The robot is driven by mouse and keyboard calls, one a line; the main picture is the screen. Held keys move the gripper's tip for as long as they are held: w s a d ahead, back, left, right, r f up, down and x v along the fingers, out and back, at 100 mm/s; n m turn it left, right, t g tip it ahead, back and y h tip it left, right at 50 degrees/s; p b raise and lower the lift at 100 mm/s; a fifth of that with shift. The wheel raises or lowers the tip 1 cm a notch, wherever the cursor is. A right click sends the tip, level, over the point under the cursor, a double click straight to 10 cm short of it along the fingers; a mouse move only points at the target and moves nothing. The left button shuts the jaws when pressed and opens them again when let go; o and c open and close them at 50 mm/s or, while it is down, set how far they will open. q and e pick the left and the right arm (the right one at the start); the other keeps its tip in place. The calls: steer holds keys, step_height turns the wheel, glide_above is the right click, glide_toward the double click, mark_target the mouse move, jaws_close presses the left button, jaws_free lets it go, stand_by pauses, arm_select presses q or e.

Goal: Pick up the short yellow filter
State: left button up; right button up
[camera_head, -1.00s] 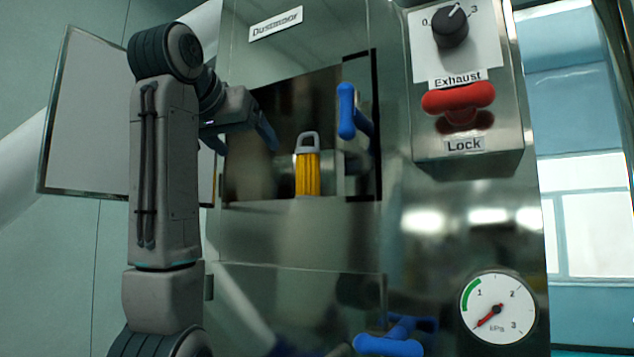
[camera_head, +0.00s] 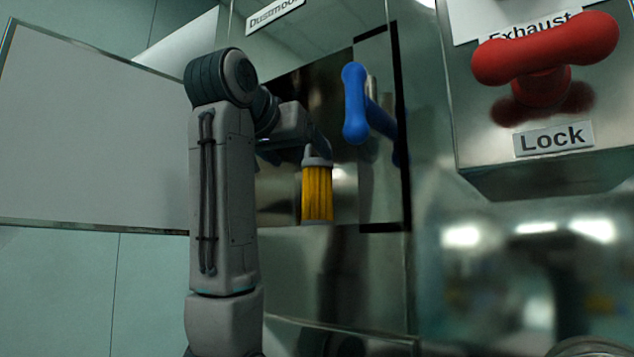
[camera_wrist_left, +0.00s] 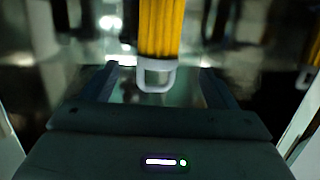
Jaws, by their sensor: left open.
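The short yellow filter (camera_head: 317,195) hangs or stands upright at the opening in the metal cabinet, with a grey cap on top. Its pale loop handle is mostly hidden by my gripper in the head view. In the left wrist view the yellow pleated body (camera_wrist_left: 161,28) and the loop handle (camera_wrist_left: 155,78) show plainly. My left gripper (camera_head: 316,152) is at the filter's top. Its two fingers (camera_wrist_left: 157,78) are open, one on each side of the handle, with gaps visible. My right gripper is not in view.
A blue handle (camera_head: 354,104) is on the small open door right of the opening. A red lock knob (camera_head: 545,50) juts out at the upper right. A flat panel (camera_head: 95,120) stands at left. Another yellow shape (camera_wrist_left: 314,48), perhaps a reflection, shows at the wrist view's right edge.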

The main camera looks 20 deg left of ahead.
mark_target(310, 166)
arm_select(q)
steer(key=p+x, duration=0.3)
steer(key=x, duration=0.3)
steer(key=shift+d+p, duration=0.1)
steer(key=shift+p, duration=0.2)
steer(key=shift+w+f, duration=0.2)
steer(key=shift+w, duration=0.15)
steer(key=shift+w+f, duration=0.15)
steer(key=shift+w, duration=0.05)
steer(key=shift+s, duration=0.25)
steer(key=c, duration=1.1)
steer(key=shift+w, duration=0.1)
steer(key=shift+c, duration=0.2)
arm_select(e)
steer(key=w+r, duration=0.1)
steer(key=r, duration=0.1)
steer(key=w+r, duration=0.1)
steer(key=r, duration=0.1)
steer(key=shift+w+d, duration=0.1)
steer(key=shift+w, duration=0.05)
